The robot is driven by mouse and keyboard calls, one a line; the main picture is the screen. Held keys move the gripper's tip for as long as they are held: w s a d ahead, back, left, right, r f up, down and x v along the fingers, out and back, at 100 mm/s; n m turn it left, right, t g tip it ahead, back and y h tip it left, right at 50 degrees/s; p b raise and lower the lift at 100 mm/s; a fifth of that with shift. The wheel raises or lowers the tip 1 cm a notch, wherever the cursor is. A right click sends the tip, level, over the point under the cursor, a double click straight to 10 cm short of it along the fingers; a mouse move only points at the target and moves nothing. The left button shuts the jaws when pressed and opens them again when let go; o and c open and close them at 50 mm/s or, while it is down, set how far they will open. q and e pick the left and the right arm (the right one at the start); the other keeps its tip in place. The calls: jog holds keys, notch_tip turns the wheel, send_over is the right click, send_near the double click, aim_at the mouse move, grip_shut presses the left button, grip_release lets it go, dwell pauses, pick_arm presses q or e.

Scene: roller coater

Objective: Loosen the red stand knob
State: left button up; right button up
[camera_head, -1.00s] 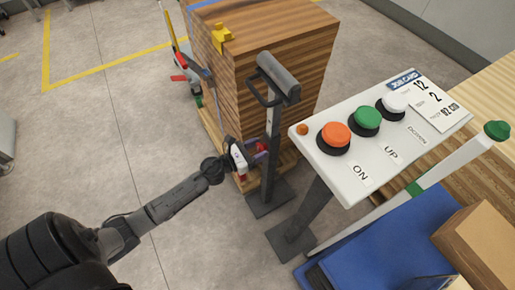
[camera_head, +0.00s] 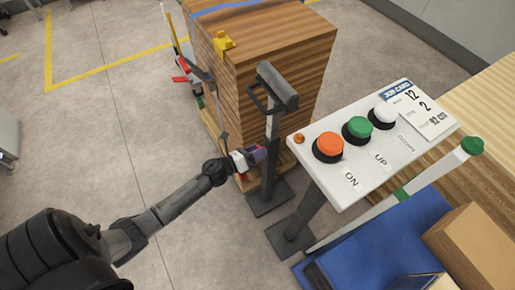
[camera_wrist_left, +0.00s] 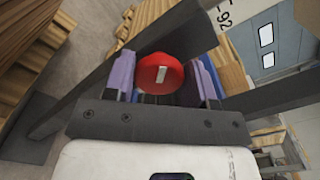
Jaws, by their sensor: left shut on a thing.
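The red stand knob (camera_wrist_left: 160,74) shows in the left wrist view, round with a pale bar mark on its face. It sits on the dark stand post (camera_wrist_left: 180,38). My left gripper (camera_wrist_left: 162,82) has its two purple-padded fingers on either side of the knob and is shut on it. In the head view my left gripper (camera_head: 254,155) reaches the lower part of the stand (camera_head: 272,125), and the knob is hidden there. The stand has a dark head with a loop handle on top and a flat base plate. My right gripper is not in view.
A strapped stack of wooden boards (camera_head: 270,55) stands on a pallet right behind the stand. To the right is a white control panel (camera_head: 350,175) with orange, green and white buttons. A blue cart (camera_head: 385,245) with a cardboard box is at lower right. Open floor lies left.

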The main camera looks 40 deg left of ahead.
pick_arm(q)
jog(key=n+p, duration=0.6)
jog(key=n, duration=0.6)
jog(key=shift+f+p, duration=0.2)
jog(key=shift+p, duration=0.2)
dwell(0.3)
jog(key=o, duration=0.9)
jog(key=shift+a, duration=0.1)
jog(key=p+v, duration=0.3)
jog(key=v, duration=1)
jog(key=shift+s, duration=0.4)
